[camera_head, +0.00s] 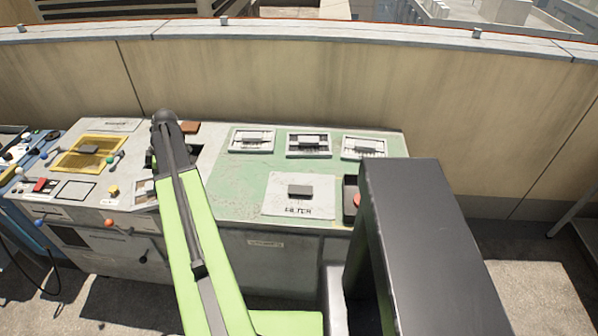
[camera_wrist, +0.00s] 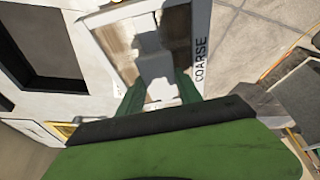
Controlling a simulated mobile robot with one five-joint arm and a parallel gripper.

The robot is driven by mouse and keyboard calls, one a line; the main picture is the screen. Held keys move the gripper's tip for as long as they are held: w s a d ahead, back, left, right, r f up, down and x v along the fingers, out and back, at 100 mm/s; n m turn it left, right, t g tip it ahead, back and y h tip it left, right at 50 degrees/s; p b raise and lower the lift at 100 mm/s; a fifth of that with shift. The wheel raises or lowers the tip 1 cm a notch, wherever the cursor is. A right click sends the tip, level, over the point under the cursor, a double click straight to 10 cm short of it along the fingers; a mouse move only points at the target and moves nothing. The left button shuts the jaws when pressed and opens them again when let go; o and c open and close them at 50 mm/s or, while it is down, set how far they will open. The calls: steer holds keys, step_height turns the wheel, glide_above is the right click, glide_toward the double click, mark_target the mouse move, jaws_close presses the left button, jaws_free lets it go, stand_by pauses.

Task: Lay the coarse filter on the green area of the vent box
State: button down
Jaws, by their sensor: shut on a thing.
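My gripper (camera_wrist: 160,90) is shut on the grey handle (camera_wrist: 156,64) of the coarse filter, with one green finger on each side. The filter is a white-framed panel with brownish inner areas and "COARSE" on its rim (camera_wrist: 201,48). In the head view my arm hides most of the gripper and what it holds, left of the green area (camera_head: 236,185) of the vent box. Whether the filter touches anything below cannot be told.
A yellow-framed panel (camera_head: 87,152) and several coloured knobs are on the box's left part. A black tray with a red item (camera_head: 356,200) stands at the box's right front. A parapet wall (camera_head: 300,85) rises behind. Bare green surface shows between the panels and at left.

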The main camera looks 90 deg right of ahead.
steer(key=shift+s+d, duration=0.35)
steer(key=shift+s, duration=0.1)
steer(key=s+a+r+m+p, duration=0.1)
steer(key=s+r+p, duration=0.1)
steer(key=s, duration=0.8)
steer(key=s+a+r+m+h+p, duration=0.1)
steer(key=s+a+r+m+p, duration=0.1)
steer(key=s, duration=0.9)
steer(key=s+a+r+m+h+p, duration=0.1)
steer(key=s+r+m+p, duration=0.1)
steer(key=s, duration=0.9)
steer(key=shift+a+r+p, duration=0.25)
steer(key=shift+r+p, duration=0.2)
